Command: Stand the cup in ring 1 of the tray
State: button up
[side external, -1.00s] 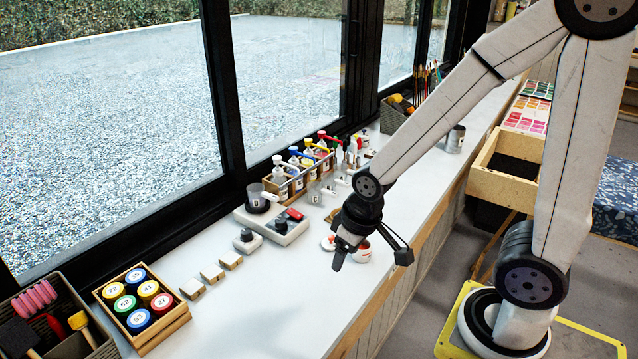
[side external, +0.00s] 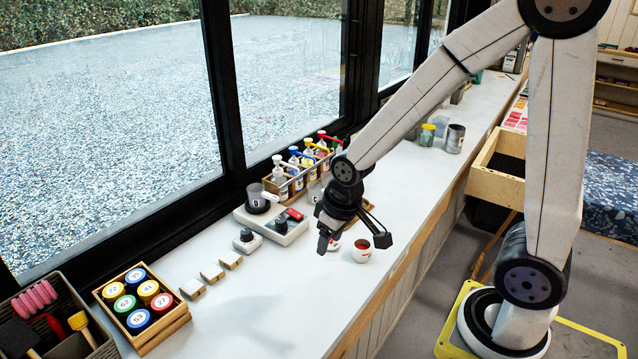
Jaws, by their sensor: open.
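A small white cup (side external: 361,254) with a red inside stands upright on the white counter, near its front edge. My gripper (side external: 353,242) is open, with its two fingers spread wide and pointing down. In the picture its right finger is just above and right of the cup, and its left finger is farther left; I cannot tell the height between them. A second small white and red piece (side external: 334,244) is mostly hidden behind the left finger. A bit of a wooden edge (side external: 367,206) shows behind my wrist; I cannot tell if it is the tray, and no ring numbers are readable.
A grey scale-like device (side external: 285,231) and a small knobbed box (side external: 247,241) stand left of my gripper. A rack of pump bottles (side external: 300,172) is behind. Several small blocks (side external: 212,272) and a crate of numbered jars (side external: 150,318) are at left.

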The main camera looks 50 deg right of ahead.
jog(key=w+d, duration=0.2)
jog(key=w, duration=0.5)
jog(key=w+d, duration=0.3)
jog(key=w, duration=0.4)
send_over(274, 197)
jog(key=s, duration=0.1)
jog(key=shift+s+x, duration=0.25)
jog(key=shift+x, duration=0.95)
jog(key=shift+d+f, duration=0.1)
jog(key=shift+d, duration=0.05)
jog(key=shift+f, duration=0.1)
jog(key=shift+x, duration=2.9)
jog(key=shift+s, duration=0.1)
jog(key=shift+c, duration=0.2)
